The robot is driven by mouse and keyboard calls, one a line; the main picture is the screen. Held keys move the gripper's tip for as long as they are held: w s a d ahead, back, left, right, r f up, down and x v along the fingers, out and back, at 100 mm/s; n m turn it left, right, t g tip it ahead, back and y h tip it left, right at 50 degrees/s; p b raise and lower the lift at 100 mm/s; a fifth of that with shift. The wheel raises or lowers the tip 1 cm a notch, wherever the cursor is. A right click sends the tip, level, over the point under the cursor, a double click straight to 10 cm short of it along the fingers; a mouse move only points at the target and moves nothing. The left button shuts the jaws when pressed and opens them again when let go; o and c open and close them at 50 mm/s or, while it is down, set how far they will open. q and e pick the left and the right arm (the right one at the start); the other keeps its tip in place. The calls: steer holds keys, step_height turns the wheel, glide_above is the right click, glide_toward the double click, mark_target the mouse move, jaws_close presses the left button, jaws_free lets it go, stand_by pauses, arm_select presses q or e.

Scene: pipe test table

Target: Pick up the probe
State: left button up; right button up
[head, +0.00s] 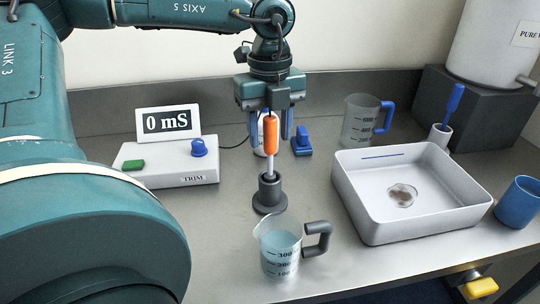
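The probe (270,135) has an orange handle and a pale stem. It stands upright with its lower end in a dark grey holder (269,193) on the steel table. My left gripper (271,142) points straight down at the probe's handle. Its two blue fingers are apart, one on each side of the handle, with gaps visible between them and it. Whether the handle lies fully between the fingers or slightly in front of them is hard to tell. My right gripper is not in view.
A meter box (170,163) reading 0 mS is on the left. A beaker of liquid (281,250) stands in front of the holder. A white tray (372,215), a blue cup (519,203) and a blue-handled jug (361,122) are to the right. A small blue item (302,142) is behind.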

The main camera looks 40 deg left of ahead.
arm_select(q)
jaws_close()
steer(key=shift+r, duration=0.1)
stand_by(0.4)
